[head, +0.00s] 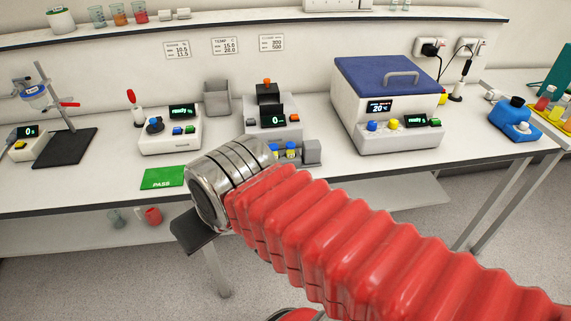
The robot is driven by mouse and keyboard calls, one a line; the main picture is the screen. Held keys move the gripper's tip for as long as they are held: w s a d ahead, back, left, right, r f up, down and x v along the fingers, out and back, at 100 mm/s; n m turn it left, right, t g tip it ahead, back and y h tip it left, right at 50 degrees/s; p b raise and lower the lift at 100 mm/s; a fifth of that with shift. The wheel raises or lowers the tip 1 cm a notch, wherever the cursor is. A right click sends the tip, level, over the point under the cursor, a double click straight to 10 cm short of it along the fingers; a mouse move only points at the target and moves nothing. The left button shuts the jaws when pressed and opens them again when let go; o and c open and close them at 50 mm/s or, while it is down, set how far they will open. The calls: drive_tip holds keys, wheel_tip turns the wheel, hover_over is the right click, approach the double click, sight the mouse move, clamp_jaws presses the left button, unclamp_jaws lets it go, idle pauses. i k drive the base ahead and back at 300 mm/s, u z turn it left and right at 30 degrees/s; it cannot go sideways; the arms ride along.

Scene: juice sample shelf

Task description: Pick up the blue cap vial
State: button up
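No vial with a blue cap can be made out for certain. Small blue-and-yellow items (291,150) sit beside a grey block on the bench, just behind my arm; they are too small and partly covered to identify. My gripper (192,234) shows only as a dark part below the metal wrist ring, at the front edge of the bench, left of those items. Its fingers cannot be made out, nor whether it holds anything.
The white bench (95,190) carries a stirrer (168,132), a green PASS card (163,178), a grey bin (217,99), a blue-lidded bath (388,95) and a blue device (514,121). Red and yellow-topped vials (545,98) stand far right. Beakers (118,14) stand on the upper shelf.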

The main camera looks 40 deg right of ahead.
sight(274, 148)
drive_tip(key=z, duration=0.9)
drive_tip(key=i, duration=0.3)
drive_tip(key=z, duration=0.25)
